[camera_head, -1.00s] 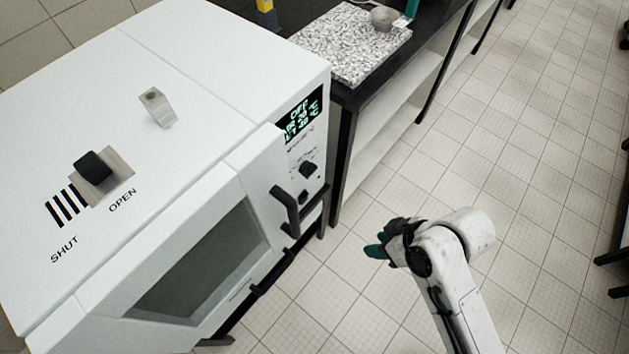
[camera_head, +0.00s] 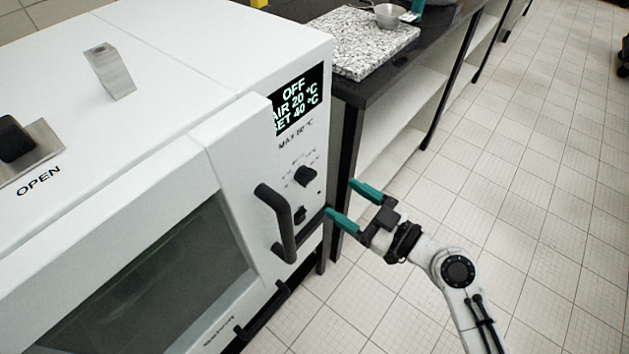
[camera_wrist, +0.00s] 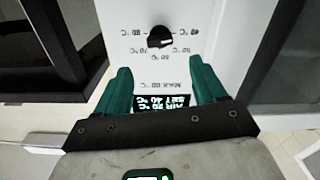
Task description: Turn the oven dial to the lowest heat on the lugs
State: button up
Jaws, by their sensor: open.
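The white oven (camera_head: 150,130) has a black dial (camera_head: 306,177) on its narrow control panel, below the display (camera_head: 298,98). The display reads OFF, AIR 20 °C, SET 40 °C. In the wrist view the dial (camera_wrist: 160,38) appears upside down, ringed by printed temperatures, with 40 °C at the right and 80 °C at the left. A pale mark shows on its right side; its exact pointing is too small to tell. My gripper (camera_head: 347,204) is open and empty, to the right of the panel, apart from the dial. Its green fingers (camera_wrist: 158,68) flank the view below the dial.
A black door handle (camera_head: 280,225) stands out left of the dial. A small black switch (camera_head: 299,215) sits below it. A dark bench (camera_head: 390,72) with a speckled slab (camera_head: 350,45) and a bowl (camera_head: 388,16) is behind.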

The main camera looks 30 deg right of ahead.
aim_at(311, 179)
jog(key=p+x, duration=0.1)
jog(key=x, duration=0.8)
jog(key=shift+p, duration=0.35)
jog(key=shift+s, duration=0.1)
jog(key=c, duration=1.1)
